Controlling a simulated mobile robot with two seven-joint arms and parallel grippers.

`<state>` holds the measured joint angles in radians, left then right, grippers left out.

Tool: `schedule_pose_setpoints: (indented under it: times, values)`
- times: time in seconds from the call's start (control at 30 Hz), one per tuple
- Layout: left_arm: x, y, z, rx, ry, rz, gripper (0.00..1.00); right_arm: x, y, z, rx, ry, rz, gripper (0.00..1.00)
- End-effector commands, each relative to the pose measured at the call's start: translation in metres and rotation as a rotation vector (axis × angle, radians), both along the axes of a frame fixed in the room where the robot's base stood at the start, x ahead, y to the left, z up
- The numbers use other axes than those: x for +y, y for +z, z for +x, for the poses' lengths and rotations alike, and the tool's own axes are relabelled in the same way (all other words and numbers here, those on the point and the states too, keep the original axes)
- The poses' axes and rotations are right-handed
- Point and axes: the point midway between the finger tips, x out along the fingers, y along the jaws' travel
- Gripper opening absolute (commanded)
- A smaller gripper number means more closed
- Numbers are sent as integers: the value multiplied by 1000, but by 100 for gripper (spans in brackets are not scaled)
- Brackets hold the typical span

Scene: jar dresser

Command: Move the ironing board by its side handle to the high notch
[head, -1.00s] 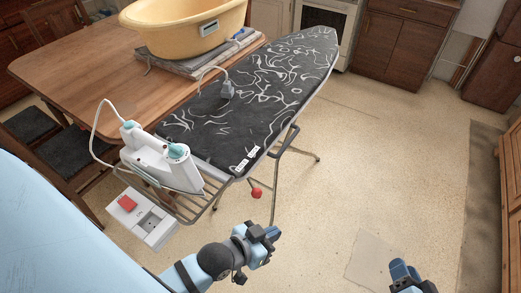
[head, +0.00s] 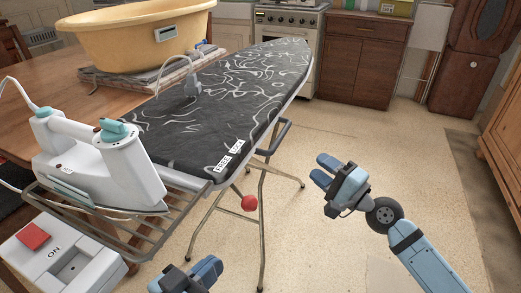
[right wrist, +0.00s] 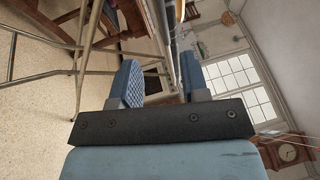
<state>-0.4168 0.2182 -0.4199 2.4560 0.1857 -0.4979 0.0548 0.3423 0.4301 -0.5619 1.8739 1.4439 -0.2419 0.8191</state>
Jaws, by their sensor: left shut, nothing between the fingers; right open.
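The ironing board (head: 215,105), with a dark cover and white squiggles, stands on metal legs beside the wooden table. A grey loop handle (head: 282,137) sticks out from its right side. My left gripper (head: 190,275) is shut and empty at the bottom edge, below the board's near end.
A white iron (head: 100,165) stands on the wire rack (head: 150,235) at the near end. A box (head: 70,260) with a red button sits lower left. A yellow basin (head: 135,32) is on the table (head: 60,105).

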Motion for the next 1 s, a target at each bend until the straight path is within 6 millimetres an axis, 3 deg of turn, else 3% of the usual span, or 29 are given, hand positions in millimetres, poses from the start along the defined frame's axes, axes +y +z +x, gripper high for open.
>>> schedule_pose_setpoints:
  times: [0.17,0.37,0.7,1.0]
  values:
    - [0,4,0,-7,2,-4,0,13,6,12,1,1,5,42]
    - [0,4,0,-10,3,-6,0,45,13,38,0,2,4,42]
    - [0,-8,0,19,-8,11,0,91,22,78,0,1,3,42]
    - [-1,-13,-1,37,-15,21,0,102,25,88,0,1,1,42]
